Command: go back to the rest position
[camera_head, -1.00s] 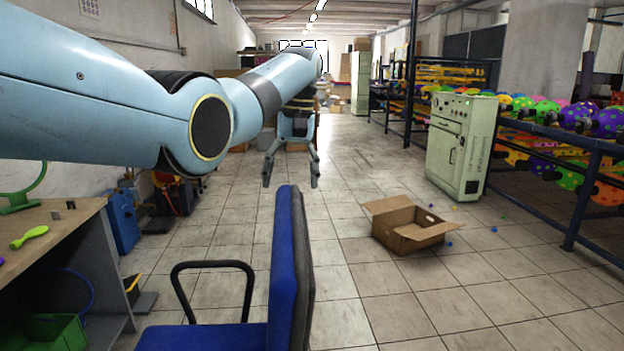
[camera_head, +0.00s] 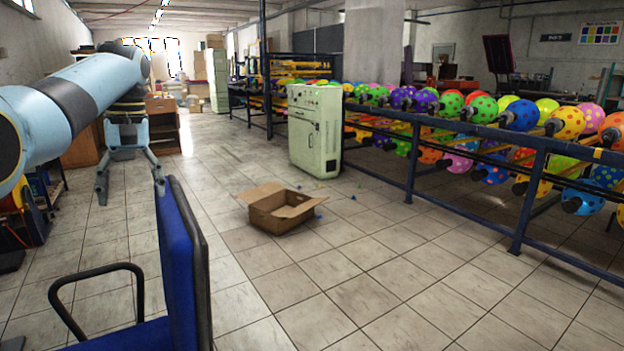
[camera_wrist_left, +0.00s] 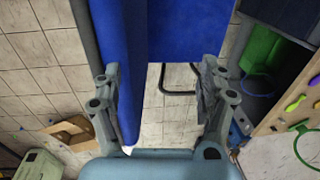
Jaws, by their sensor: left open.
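My left gripper (camera_head: 131,190) hangs from my light blue left arm at the left of the head view, above and behind the blue chair. I cannot tell whether the fingers touch the chair. The chair's blue backrest (camera_head: 176,260) stands upright in the head view. My right gripper is not in view.
An open cardboard box (camera_head: 278,210) lies on the tiled floor. A pale green cabinet (camera_head: 315,130) stands behind it. A dark blue rail (camera_head: 470,127) with balloon racks runs along the right.

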